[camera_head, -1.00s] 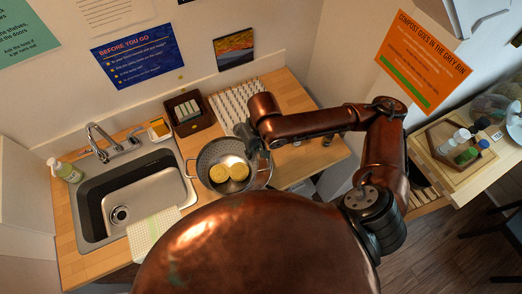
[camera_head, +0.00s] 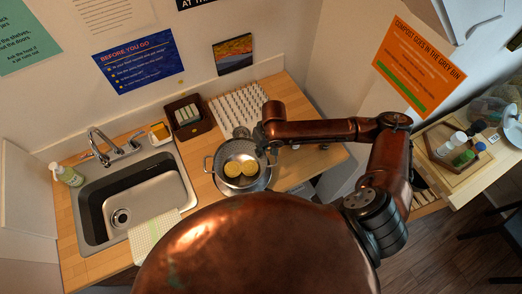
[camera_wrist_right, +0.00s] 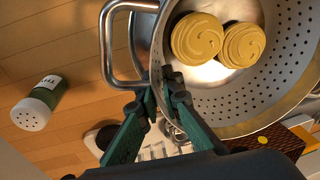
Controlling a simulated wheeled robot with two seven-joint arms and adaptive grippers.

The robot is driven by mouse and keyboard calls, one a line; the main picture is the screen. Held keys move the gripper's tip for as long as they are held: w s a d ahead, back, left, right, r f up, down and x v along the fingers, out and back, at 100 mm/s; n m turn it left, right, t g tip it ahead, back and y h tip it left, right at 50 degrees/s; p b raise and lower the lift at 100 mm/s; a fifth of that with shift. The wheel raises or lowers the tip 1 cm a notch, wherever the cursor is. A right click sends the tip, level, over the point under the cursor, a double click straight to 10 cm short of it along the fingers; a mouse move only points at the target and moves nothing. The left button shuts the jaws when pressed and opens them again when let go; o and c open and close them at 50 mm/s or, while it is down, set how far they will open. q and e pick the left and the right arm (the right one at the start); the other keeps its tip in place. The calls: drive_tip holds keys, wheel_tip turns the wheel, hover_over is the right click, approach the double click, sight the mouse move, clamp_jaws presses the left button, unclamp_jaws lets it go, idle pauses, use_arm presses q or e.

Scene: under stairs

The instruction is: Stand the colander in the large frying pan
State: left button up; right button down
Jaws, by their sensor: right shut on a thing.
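The colander (camera_head: 217,175) is a grey metal bowl with small holes and loop handles, and two round yellow pieces (camera_head: 240,170) lie inside it. It shows large in the wrist view (camera_wrist_right: 291,60), tilted there. My right gripper (camera_wrist_right: 165,92) is shut on the colander's rim beside one loop handle (camera_wrist_right: 108,45). In the head view my right gripper (camera_head: 268,149) is at the colander's right edge. A shiny round pan (camera_head: 258,185), which looks like the large frying pan, shows below the colander and is mostly hidden. I cannot tell whether they touch. My left gripper is out of view.
The sink (camera_head: 135,192) is left of the colander, with a towel (camera_head: 156,232) at its front edge. A brown box (camera_head: 188,118) and a white pegged rack (camera_head: 240,105) stand behind. The counter's right part is fairly clear.

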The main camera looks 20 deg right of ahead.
idle(0.3)
drive_tip(key=c, duration=2.1)
unclamp_jaws()
drive_tip(key=shift+f, duration=0.1)
wheel_tip(320, 180, up, 12)
drive_tip(key=s+d, duration=0.1)
drive_tip(key=shift+d+b, duration=0.3)
drive_tip(key=shift+b, duration=0.05)
